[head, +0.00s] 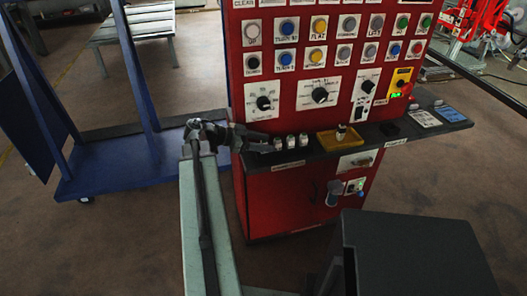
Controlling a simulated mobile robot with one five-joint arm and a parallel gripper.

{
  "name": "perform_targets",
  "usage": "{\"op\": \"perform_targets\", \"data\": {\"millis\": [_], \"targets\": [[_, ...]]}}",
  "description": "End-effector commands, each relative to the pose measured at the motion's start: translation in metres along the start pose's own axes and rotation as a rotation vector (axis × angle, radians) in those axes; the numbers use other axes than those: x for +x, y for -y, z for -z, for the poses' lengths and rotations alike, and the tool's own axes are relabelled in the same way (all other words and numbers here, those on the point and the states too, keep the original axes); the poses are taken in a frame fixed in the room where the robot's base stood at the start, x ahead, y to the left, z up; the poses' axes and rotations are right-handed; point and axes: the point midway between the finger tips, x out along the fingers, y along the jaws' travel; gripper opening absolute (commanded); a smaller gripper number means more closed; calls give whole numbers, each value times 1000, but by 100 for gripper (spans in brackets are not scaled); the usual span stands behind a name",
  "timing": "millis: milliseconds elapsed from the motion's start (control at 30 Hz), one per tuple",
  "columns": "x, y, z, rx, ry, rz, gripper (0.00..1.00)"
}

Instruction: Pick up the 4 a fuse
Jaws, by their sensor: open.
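Three small pale fuses stand in a row on the dark shelf of the red control panel in the head view: a left one (278,143), a middle one (290,141) and a right one (303,139). Their markings are too small to tell which is the 4 A fuse. My gripper (269,143) is open at the left end of the shelf, just left of the left fuse. Its jaws look empty and point right along the row. I cannot tell whether a finger touches the left fuse.
A yellow block (326,146) with a small upright piece sits on the shelf (370,138), right of the fuses. The red panel (290,100) with knobs and buttons rises behind. A blue cart (105,170) stands left. A dark box (415,245) fills the lower right.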

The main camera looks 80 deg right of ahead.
Motion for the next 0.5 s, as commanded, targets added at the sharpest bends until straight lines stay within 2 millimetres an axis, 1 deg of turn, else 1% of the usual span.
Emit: {"op": "perform_targets", "data": {"millis": [67, 100, 167, 200, 267, 500], "targets": [[-1, 0, 1, 0, 0, 0, 49], [-1, 0, 1, 0, 0, 0, 44], [-1, 0, 1, 0, 0, 0, 27], [-1, 0, 1, 0, 0, 0, 16], [-1, 0, 1, 0, 0, 0, 0], [-1, 0, 1, 0, 0, 0, 0]]}}
